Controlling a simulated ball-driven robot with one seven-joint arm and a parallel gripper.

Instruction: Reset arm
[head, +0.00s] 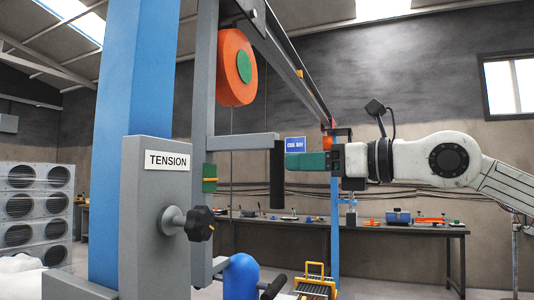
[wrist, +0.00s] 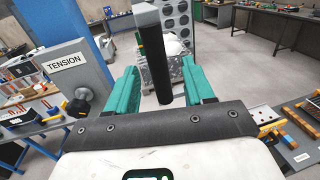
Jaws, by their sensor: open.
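My arm reaches in from the right in the head view. My gripper (head: 290,160) has green fingers and points left at the black vertical handle (head: 277,180), which hangs from a grey horizontal bar (head: 243,142). In the wrist view my gripper (wrist: 160,75) is open, with one finger on each side of the handle (wrist: 155,65). A gap shows on both sides, so the fingers do not appear to grip it. How far the handle lies between the fingers is hard to tell.
A grey box labelled TENSION (head: 155,210) with a black knob (head: 200,223) stands left of the handle by a blue post (head: 125,90). An orange wheel (head: 236,67) is above. A workbench (head: 400,230) stands behind; floor (wrist: 255,65) shows beyond the gripper.

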